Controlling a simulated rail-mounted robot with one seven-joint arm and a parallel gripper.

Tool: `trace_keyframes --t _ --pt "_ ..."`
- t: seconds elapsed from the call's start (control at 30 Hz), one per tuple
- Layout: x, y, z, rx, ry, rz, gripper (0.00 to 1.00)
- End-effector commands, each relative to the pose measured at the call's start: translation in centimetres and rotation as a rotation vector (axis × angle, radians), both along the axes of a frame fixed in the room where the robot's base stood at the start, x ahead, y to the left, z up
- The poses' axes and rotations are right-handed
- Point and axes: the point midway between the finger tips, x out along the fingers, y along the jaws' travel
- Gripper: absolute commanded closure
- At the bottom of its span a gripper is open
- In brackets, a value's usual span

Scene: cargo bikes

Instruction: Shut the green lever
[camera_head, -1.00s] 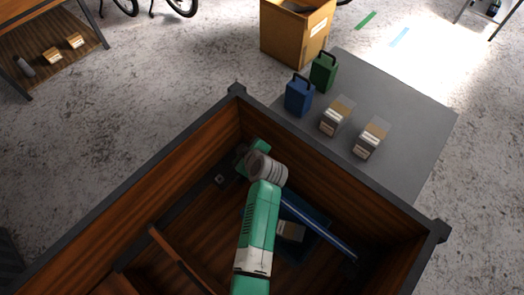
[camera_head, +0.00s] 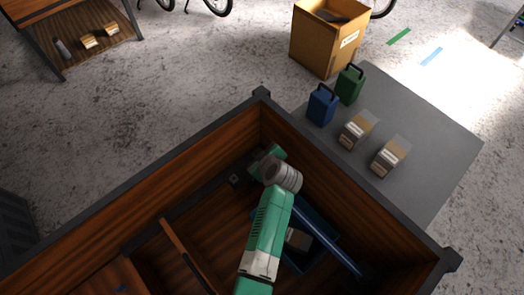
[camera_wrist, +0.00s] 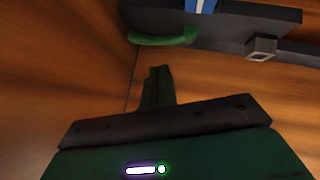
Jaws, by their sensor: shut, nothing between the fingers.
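The green lever (camera_wrist: 165,38) shows at the top of the wrist view, attached to a dark bar (camera_wrist: 225,25) on the wooden wall. My gripper (camera_wrist: 160,70) is shut and empty, its dark green fingers pointing toward the lever. In the picture a gap lies between the fingertips and the lever; I cannot tell the true distance. In the head view, my green arm reaches down into the wooden cargo box (camera_head: 185,145), with its hand near the far corner. I cannot make out the lever in the head view.
A metal bracket (camera_wrist: 262,47) sits on the bar, right of the lever. Inside the box are a blue tray (camera_head: 322,235) and a wooden divider (camera_head: 185,250). Outside, a grey mat (camera_head: 440,140) holds a blue can (camera_head: 322,105), a green can (camera_head: 350,85) and two packages.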

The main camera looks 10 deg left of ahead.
Motion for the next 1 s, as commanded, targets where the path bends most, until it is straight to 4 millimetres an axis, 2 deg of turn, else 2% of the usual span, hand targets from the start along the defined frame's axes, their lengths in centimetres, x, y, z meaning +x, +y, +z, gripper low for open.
trace_keyframes --t 0.07,0.23,0.27,0.5,0.7,1.0 --pt "0.0 0.0 0.8 -0.001 -0.001 0.0 1.0" --pt "0.0 0.0 5.4 -0.001 -0.002 0.001 1.0" --pt "-0.4 -0.7 5.3 -0.001 -0.002 -0.002 1.0" --pt "-3.1 -4.1 9.3 -0.001 -0.002 -0.001 1.0" --pt "-4.1 -5.5 10.9 0.0 0.0 0.0 1.0" --pt "-4.3 -5.7 11.0 0.0 0.001 0.001 1.0"
